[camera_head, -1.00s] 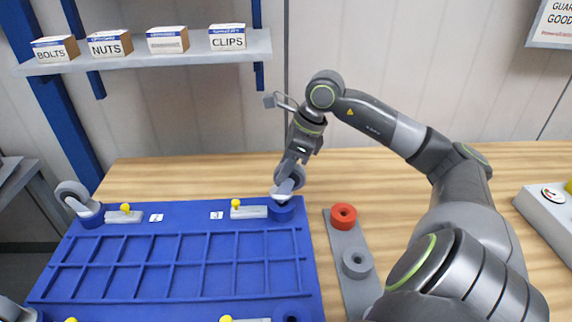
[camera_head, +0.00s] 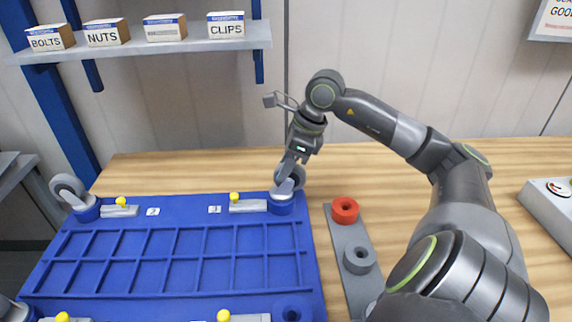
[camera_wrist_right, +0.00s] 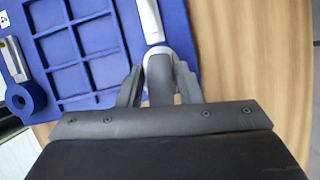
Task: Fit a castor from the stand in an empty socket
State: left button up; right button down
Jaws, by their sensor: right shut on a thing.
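My right gripper (camera_head: 297,166) is shut on a castor (camera_head: 287,187) with a grey wheel and pale fork. The castor stands over the back right blue socket (camera_head: 281,207) of the blue tray (camera_head: 120,284), its lower collar at the socket's top. I cannot tell how deep it sits. In the right wrist view the castor (camera_wrist_right: 159,72) is between the fingers. The front right socket (camera_head: 292,311) shows an open hole. A castor (camera_head: 70,192) stands in the back left socket (camera_head: 87,213). The grey stand (camera_head: 347,236) has a red ring and a grey ring, both empty. My left gripper is not in view.
Grey latches with yellow knobs (camera_head: 234,197) sit beside the sockets. A shelf (camera_head: 150,53) with labelled boxes hangs at the back. A grey box with a gauge (camera_head: 552,206) stands at the right. Bare wooden table lies behind the tray and around the stand.

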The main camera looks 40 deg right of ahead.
jog(key=shift+f+b, duration=0.25)
jog(key=shift+b, duration=0.05)
dwell(0.6)
jog(key=c, duration=0.9)
grip_release()
jog(key=b+v, duration=0.3)
jog(key=v, duration=1.4)
jog(key=shift+s+d+r, duration=0.1)
jog(key=shift+d+r, duration=0.05)
jog(key=shift+r, duration=0.05)
